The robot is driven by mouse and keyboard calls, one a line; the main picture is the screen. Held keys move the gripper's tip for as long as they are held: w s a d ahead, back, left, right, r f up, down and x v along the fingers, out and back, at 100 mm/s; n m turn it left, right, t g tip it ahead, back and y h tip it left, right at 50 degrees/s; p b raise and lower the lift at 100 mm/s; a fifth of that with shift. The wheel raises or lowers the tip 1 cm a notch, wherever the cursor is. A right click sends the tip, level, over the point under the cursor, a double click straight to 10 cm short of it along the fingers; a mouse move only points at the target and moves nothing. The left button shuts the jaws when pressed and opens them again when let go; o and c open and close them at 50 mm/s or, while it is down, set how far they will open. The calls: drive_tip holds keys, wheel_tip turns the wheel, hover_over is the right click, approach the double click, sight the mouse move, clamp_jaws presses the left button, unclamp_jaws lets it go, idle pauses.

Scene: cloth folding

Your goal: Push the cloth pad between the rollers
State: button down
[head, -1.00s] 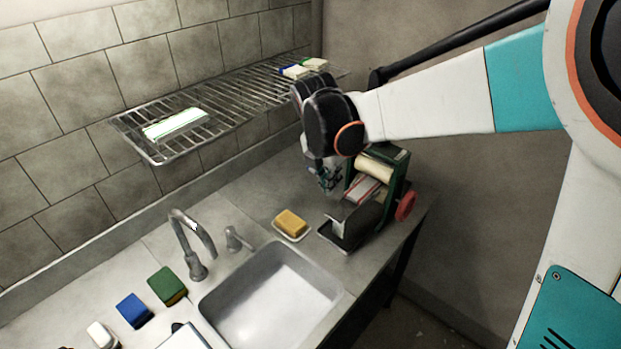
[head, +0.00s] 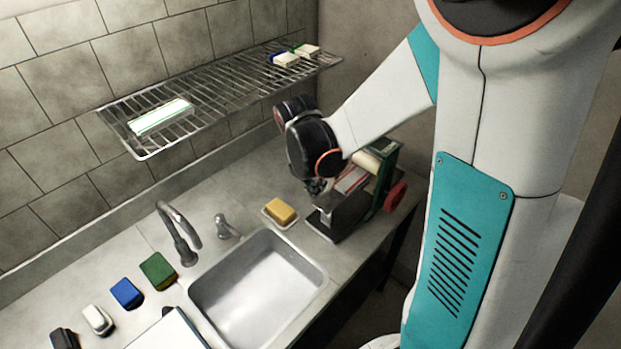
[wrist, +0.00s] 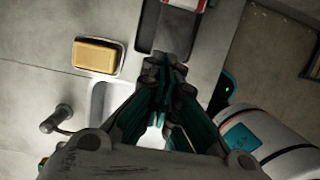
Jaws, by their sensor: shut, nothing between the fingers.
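The red-and-white cloth pad (head: 350,179) lies at the mouth of the wringer, in front of the cream roller (head: 367,161) held in a green frame (head: 386,170). In the wrist view, only an end of the pad (wrist: 188,4) shows at the top edge. My gripper (head: 316,186) is low over the near end of the wringer's dark tray (head: 336,218), apart from the pad. In the wrist view, my gripper (wrist: 168,68) has its fingers together with nothing between them. I cannot tell how far the pad reaches between the rollers.
A red crank wheel (head: 396,196) is on the wringer's right side. A yellow sponge (head: 281,210) on a white dish sits left of the tray. The sink (head: 258,285), tap (head: 178,235) and several blocks are nearer. A wire rack (head: 215,92) hangs above the counter.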

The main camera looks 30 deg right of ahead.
sight(334, 192)
drive_tip(key=b+x, duration=0.1)
drive_tip(key=x, duration=0.4)
drive_tip(key=shift+f, duration=0.2)
drive_tip(key=d, duration=0.1)
drive_tip(key=w+d, duration=0.1)
drive_tip(key=d, duration=0.1)
drive_tip(key=shift+d+r, duration=0.1)
drive_tip(key=shift+r, duration=0.1)
drive_tip(key=shift+w+d, duration=0.2)
drive_tip(key=shift+d, duration=0.05)
drive_tip(key=shift+b, duration=0.3)
drive_tip(key=shift+w+d, duration=0.15)
drive_tip(key=shift+d, duration=0.3)
drive_tip(key=shift+w+d, duration=0.2)
drive_tip(key=shift+d, duration=0.25)
drive_tip(key=shift+a, duration=0.1)
